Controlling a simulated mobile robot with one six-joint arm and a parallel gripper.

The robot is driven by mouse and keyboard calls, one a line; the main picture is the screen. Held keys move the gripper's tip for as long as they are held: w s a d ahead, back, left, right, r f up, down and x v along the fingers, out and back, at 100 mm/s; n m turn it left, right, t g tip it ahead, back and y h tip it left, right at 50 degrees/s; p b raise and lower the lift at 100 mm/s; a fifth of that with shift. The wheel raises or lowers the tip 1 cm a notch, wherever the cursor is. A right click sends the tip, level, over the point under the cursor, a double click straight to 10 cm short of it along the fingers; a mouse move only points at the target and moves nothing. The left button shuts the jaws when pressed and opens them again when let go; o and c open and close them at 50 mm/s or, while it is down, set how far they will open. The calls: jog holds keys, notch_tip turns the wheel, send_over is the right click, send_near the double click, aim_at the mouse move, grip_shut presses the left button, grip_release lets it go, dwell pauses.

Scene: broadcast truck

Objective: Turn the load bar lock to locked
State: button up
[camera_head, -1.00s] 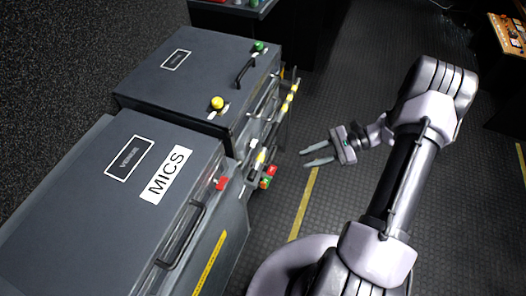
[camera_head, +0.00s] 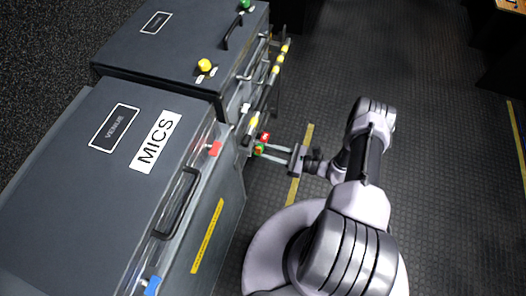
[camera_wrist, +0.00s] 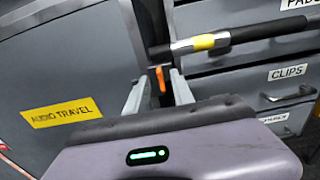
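The load bar (camera_head: 266,98) runs along the front of the grey cases, dark with yellow bands. It also crosses the top of the wrist view (camera_wrist: 255,33). A small orange lever (camera_wrist: 160,79), which looks like the lock, stands at the bar's near end. My gripper (camera_wrist: 159,88) is open, with one finger on each side of the orange lever. I cannot tell whether either finger touches it. In the head view my gripper (camera_head: 267,152) reaches the bar's near end from the right.
The MICS case (camera_head: 85,190) stands at the left, with a yellow AUDIO TRAVEL label (camera_wrist: 60,112). A second case (camera_head: 165,50) with a yellow knob stands behind it. Drawers (camera_wrist: 250,85) stand behind the bar. The floor (camera_head: 410,110) to the right is clear.

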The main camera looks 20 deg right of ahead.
aim_at(257, 150)
jog(key=x, duration=0.2)
jog(key=shift+w+a, duration=0.15)
jog(key=shift+a, duration=0.1)
grip_shut()
